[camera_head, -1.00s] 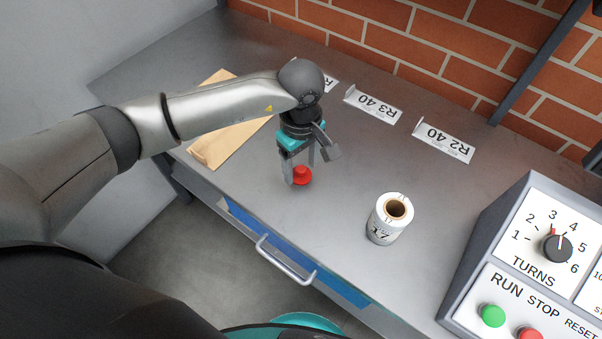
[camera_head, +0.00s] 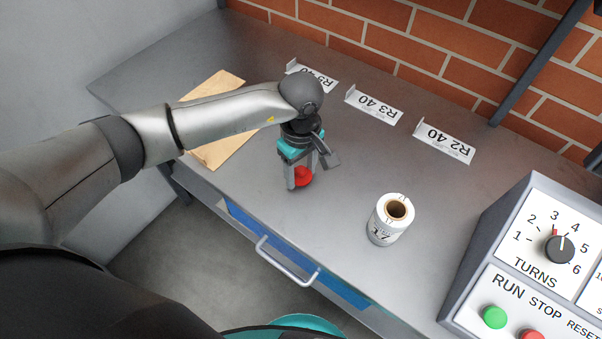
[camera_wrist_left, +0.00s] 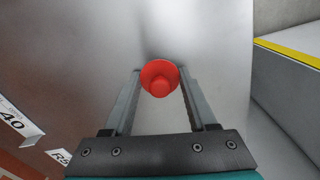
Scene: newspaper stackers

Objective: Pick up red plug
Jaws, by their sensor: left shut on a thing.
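The red plug (camera_head: 303,177) is small and round with a narrower knob on top. It is at the grey metal table's (camera_head: 330,215) surface, near the front edge. My left gripper (camera_head: 300,180) points down and is shut on the plug. In the left wrist view the plug (camera_wrist_left: 159,78) sits between the tips of the two grey fingers (camera_wrist_left: 160,80). I cannot tell whether the plug is clear of the table. My right gripper is not in view.
A white label roll (camera_head: 390,220) stands right of the plug. Label holders, including R3 40 (camera_head: 373,104) and R2 40 (camera_head: 443,141), line the back. A wooden board (camera_head: 222,150) lies left, partly behind my arm. A control box (camera_head: 540,260) stands at right.

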